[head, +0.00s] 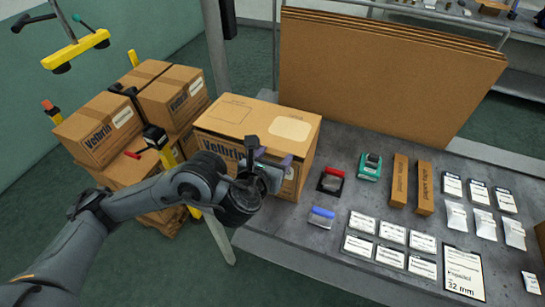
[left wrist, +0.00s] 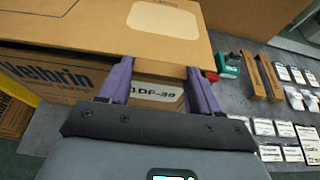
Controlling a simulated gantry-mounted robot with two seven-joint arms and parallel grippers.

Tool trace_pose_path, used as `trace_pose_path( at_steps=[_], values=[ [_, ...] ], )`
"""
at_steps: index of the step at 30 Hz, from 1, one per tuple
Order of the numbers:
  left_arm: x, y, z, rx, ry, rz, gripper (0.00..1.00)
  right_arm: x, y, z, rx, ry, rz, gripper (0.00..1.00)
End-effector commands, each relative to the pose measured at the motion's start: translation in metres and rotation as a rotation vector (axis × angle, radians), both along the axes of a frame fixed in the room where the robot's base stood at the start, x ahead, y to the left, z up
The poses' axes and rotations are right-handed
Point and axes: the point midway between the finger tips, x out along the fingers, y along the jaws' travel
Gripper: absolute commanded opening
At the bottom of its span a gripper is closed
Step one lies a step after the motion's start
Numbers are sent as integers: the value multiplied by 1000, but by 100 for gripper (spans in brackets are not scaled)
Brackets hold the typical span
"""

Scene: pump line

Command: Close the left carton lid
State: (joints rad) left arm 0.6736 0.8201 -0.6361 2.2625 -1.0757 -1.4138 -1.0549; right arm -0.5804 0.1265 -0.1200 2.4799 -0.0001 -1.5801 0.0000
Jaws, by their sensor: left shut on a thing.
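Tall flat cardboard sheets (head: 390,75) stand behind the carton. Stacked cartons (head: 98,130) stand left of the bench.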

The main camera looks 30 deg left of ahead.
Motion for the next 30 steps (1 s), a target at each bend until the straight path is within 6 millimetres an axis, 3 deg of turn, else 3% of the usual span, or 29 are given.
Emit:
trace_pose_path(
  at_steps=[14, 15, 18, 20, 30],
  values=[
    [0, -1, -4, 2, 7, -2, 8, 0, 2, -1, 8, 0, -5, 43],
    [0, -1, -4, 2, 7, -2, 68, 0, 2, -1, 8, -1, -6, 43],
    [0, -1, -3, 1, 5, -2, 83, 0, 2, -1, 11, 0, -6, 43],
    [0, -1, -3, 1, 4, -2, 89, 0, 2, -1, 11, 0, -7, 43],
    [-2, -1, 0, 0, 2, -1, 89, 0, 2, 2, 10, -1, -6, 43]
  ],
)
